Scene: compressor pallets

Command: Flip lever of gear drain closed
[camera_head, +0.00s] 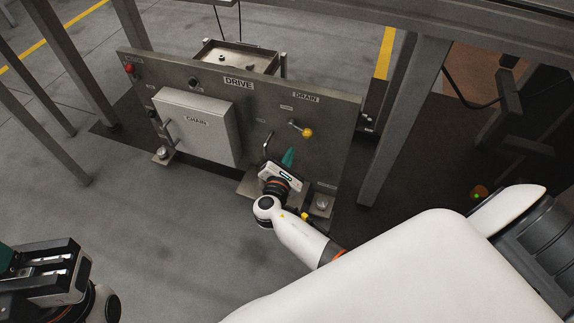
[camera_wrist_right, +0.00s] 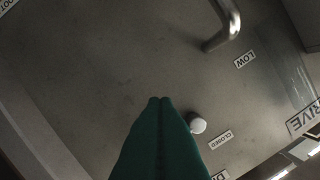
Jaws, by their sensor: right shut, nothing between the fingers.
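The drain lever (camera_head: 299,127) is a short metal bar with a yellow knob, below the DRAIN label (camera_head: 306,97) on the grey panel. It points right and slightly down. My right gripper (camera_head: 289,153) is shut and empty, its green fingertips just below and left of the knob. In the right wrist view the shut fingertips (camera_wrist_right: 160,100) are beside a pale round part (camera_wrist_right: 196,125), probably the lever's pivot, near a CLOSED label (camera_wrist_right: 220,139); no yellow knob shows there. My left gripper (camera_head: 8,252) is at the lower left, its fingers mostly out of frame.
The grey panel (camera_head: 250,165) also bears a CHAIN box (camera_head: 205,135), a red button (camera_head: 129,68) and a curved metal handle (camera_head: 267,141) left of the lever. The handle also shows in the wrist view (camera_wrist_right: 228,28). Steel frame posts (camera_head: 405,120) stand to the right.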

